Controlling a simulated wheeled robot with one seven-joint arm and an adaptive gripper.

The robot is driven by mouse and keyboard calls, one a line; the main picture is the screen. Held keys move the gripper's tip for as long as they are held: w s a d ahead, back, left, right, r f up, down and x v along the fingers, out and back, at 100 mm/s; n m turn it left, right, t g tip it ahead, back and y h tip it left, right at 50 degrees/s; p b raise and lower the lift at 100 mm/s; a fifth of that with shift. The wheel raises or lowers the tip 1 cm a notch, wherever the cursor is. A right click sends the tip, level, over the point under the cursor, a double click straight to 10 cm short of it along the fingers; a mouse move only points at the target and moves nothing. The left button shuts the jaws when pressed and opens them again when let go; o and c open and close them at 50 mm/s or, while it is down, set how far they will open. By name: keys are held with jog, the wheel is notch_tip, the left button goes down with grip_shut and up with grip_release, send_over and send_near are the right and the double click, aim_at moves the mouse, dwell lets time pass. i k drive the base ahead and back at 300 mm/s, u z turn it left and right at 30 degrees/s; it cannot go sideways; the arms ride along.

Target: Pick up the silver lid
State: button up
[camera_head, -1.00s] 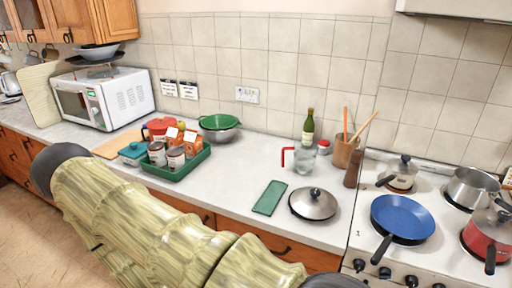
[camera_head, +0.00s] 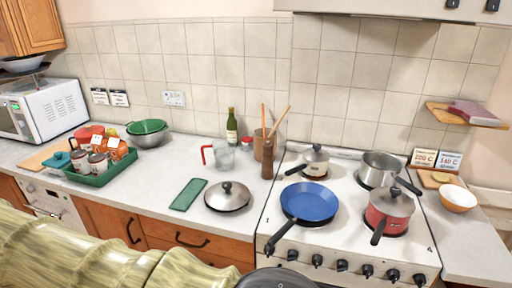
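The silver lid (camera_head: 228,199) lies on the light grey countertop, just left of the stove. It is round and domed, with a dark knob on top and a dark rim. My arm crosses the lower left of the view, below the counter's front edge. A dark rounded part of my arm shows at the bottom edge, below the lid and apart from it. The fingers of my gripper do not show.
A green board (camera_head: 188,194) lies close left of the lid. A glass jug (camera_head: 222,156), bottle (camera_head: 231,127) and pepper mill (camera_head: 267,160) stand behind it. Right, the stove (camera_head: 345,236) holds a blue pan (camera_head: 310,201) and several pots. A green tray (camera_head: 101,173) stands left.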

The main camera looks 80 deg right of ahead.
aim_at(226, 195)
jog(key=k, duration=0.85)
jog(key=z, duration=1.45)
